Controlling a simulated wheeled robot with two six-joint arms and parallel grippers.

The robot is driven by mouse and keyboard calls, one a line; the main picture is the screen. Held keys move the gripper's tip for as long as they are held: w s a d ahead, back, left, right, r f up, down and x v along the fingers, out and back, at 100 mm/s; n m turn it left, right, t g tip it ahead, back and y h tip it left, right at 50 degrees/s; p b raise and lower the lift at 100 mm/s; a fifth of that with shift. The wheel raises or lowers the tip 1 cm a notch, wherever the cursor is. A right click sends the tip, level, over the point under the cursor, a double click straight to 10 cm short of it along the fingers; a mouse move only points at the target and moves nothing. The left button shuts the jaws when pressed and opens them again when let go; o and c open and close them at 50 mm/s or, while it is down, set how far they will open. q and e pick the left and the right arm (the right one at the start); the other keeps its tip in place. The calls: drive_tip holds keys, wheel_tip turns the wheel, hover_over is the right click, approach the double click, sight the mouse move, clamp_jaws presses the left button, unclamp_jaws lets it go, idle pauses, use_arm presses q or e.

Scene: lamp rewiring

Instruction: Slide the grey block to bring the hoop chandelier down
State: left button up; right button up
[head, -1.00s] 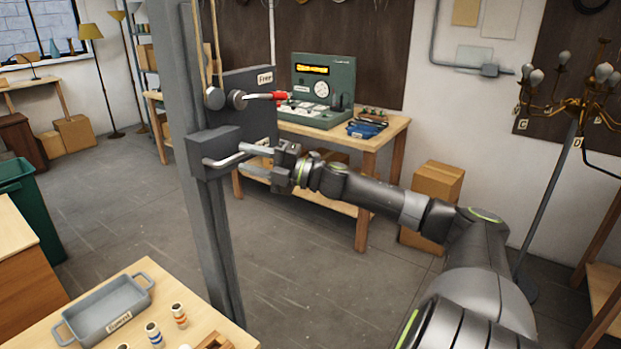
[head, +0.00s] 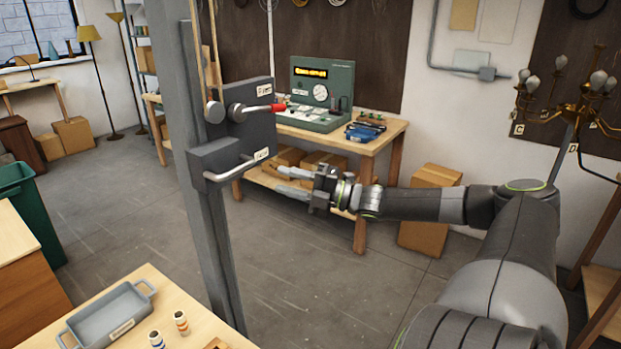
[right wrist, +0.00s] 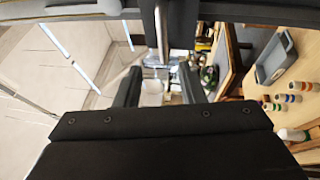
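The grey block (head: 215,158) sits on a tall grey post (head: 185,110), with a bare metal bar handle (head: 236,169) on its front and a small label at its right end. My right gripper (head: 281,181) is open and empty, to the right of the handle and apart from it. Its two spread fingers also show in the right wrist view (right wrist: 160,87). Above the block, a dark plate (head: 257,128) carries a red-handled lever (head: 262,108). The hoop chandelier is not visible in these views. My left gripper is not in view.
Ropes (head: 199,45) run up along the post. A workbench (head: 380,142) with a green instrument (head: 325,95) stands behind. A brass chandelier with bulbs (head: 580,100) is at the right. Open floor lies between.

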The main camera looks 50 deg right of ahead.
drive_tip(key=shift+p+v, duration=0.85)
drive_tip(key=shift+v, duration=1.55)
